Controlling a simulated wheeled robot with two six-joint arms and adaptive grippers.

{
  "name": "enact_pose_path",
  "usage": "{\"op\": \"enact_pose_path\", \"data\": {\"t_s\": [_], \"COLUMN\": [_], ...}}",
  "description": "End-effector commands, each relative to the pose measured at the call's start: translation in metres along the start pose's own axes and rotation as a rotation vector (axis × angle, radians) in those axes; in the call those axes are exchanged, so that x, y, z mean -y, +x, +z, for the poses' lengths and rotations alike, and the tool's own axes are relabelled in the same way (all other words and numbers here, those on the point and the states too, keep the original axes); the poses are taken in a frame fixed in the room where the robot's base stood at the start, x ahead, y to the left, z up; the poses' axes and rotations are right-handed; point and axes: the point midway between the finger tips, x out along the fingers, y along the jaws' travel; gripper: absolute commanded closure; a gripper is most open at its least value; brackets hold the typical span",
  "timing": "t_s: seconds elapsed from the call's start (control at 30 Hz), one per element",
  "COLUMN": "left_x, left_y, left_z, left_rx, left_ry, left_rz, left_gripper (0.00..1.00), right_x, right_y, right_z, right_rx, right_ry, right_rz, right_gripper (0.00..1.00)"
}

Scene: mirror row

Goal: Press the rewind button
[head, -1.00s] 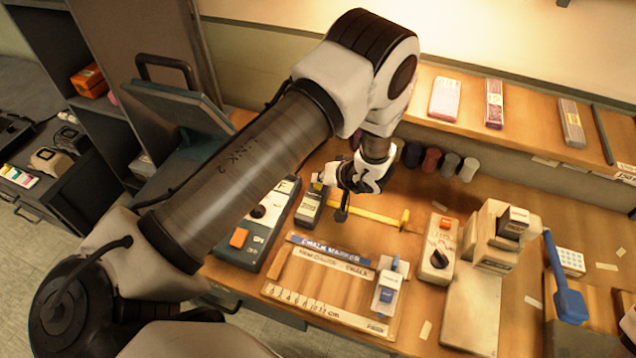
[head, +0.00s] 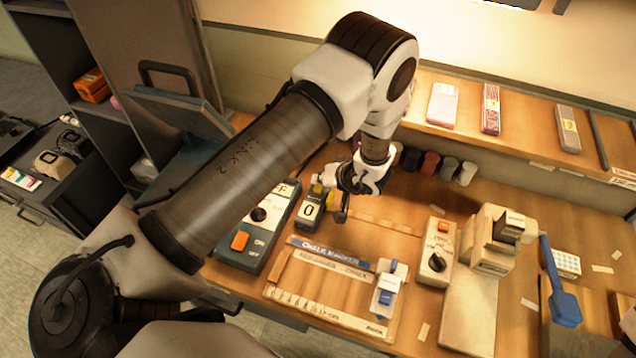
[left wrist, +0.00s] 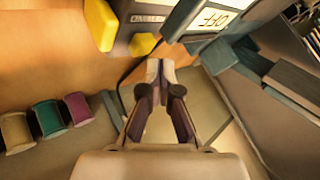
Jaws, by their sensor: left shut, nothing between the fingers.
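A small grey box, seemingly a tape measure (head: 311,211), stands on the bench with a white window reading "0". In the left wrist view this grey body (left wrist: 125,38) is at the top, with a yellow block (left wrist: 143,44) that may be the rewind button and a larger yellow piece (left wrist: 99,25). My left gripper (head: 341,215) is shut and empty, pointing down just right of the box. Its tips also show in the left wrist view (left wrist: 160,70), below the yellow block; I cannot tell whether they touch.
A teal switch box (head: 246,238) with an orange button stands left of the grey box. A wooden board (head: 300,283) lies in front. A grey dial box (head: 436,262) stands to the right, and several coloured spools (head: 430,163) stand behind my gripper.

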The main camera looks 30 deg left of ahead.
Motion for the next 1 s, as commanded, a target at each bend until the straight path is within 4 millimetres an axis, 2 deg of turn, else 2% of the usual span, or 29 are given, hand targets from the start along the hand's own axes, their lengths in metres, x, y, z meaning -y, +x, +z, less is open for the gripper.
{"op": "enact_pose_path", "data": {"t_s": [0.37, 0.83, 1.0], "left_x": [0.002, 0.026, 0.027], "left_y": [-0.003, -0.035, -0.037], "left_z": [-0.002, -0.026, -0.027], "left_rx": [0.0, -0.001, 0.0], "left_ry": [0.0, 0.0, 0.0], "left_rz": [0.0, 0.0, 0.0], "left_gripper": [1.0, 1.0, 1.0], "right_x": [0.0, 0.0, 0.0], "right_y": [-0.004, -0.051, -0.053], "right_z": [0.0, 0.0, 0.0], "right_rx": [0.0, 0.0, 0.0], "right_ry": [0.0, 0.0, 0.0], "right_rz": [0.0, 0.0, 0.0], "right_gripper": [0.38, 0.38, 0.38]}}
